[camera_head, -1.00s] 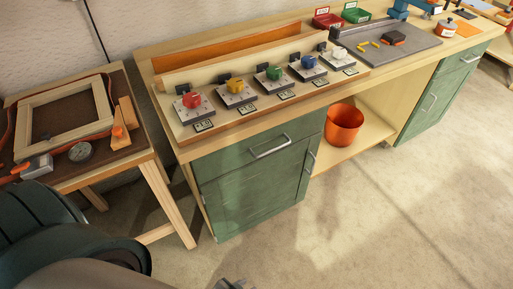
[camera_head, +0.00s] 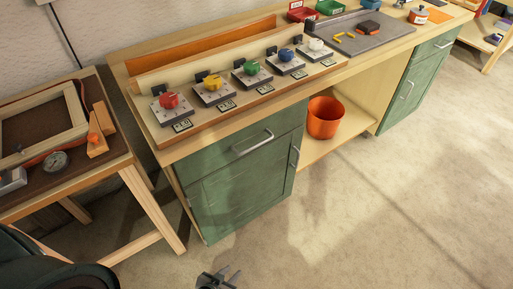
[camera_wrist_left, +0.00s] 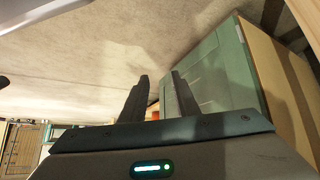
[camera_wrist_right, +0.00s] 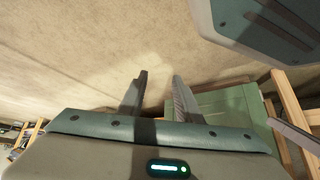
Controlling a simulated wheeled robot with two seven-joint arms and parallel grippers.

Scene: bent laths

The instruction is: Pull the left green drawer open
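The left green drawer (camera_head: 238,147) is the top front of the left green cabinet under the workbench. It is shut flush and has a silver bar handle (camera_head: 252,143). My left gripper (camera_head: 229,272) shows at the bottom edge of the head view, low in front of the cabinet and well apart from the handle. Its two fingers (camera_wrist_left: 160,77) are apart with nothing between them, and green cabinet panels show to their right. My right gripper (camera_wrist_right: 158,77) is also open and empty in its wrist view; it is not seen in the head view.
A green door (camera_head: 240,200) is below the drawer. An orange bucket (camera_head: 324,118) stands in the open bay to the right. A side table (camera_head: 110,165) with a wooden frame stands at left. Colored knobs line the benchtop. The floor (camera_head: 350,225) ahead is clear.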

